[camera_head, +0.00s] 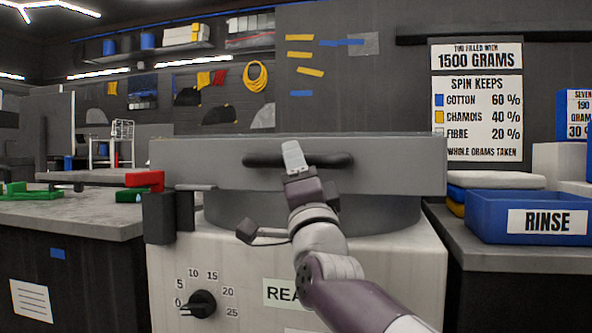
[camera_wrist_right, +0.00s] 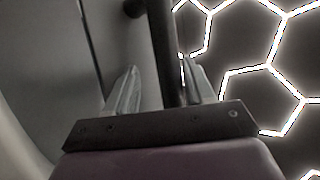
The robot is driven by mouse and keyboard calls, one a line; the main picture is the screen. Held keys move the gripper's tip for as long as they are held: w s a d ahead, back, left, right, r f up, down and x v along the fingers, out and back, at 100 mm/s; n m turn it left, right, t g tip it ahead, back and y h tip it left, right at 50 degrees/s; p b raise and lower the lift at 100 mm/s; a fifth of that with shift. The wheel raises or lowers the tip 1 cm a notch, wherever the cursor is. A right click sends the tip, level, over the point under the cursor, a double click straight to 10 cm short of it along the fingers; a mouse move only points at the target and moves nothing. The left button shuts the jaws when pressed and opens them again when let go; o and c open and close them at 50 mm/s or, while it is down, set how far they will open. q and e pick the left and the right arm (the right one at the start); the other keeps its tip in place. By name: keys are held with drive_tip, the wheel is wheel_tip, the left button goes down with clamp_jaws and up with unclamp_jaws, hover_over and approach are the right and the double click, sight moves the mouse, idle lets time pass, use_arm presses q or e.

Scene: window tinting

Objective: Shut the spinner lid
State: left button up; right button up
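The spinner (camera_head: 400,270) is a pale cabinet with a grey drum (camera_head: 385,215) on top. Its grey lid (camera_head: 215,170) spans above the drum, with a long black handle (camera_head: 335,160) on the side facing me. I cannot tell whether the lid rests on the drum rim. In the right wrist view the fingers (camera_wrist_right: 162,75) stand apart on either side of the dark handle bar (camera_wrist_right: 163,40), with a gap visible on the left. My left gripper is not in view.
A black dial (camera_head: 199,304) is on the spinner's front, and a dark bracket (camera_head: 160,218) is at its left. A blue RINSE tray (camera_head: 490,215) stands on the right counter. Red and green tools (camera_head: 145,180) lie on the left bench (camera_head: 70,215).

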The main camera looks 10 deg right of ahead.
drive_tip(key=v, duration=1.2)
drive_tip(key=shift+s+f+p, duration=0.25)
drive_tip(key=shift+p, duration=0.15)
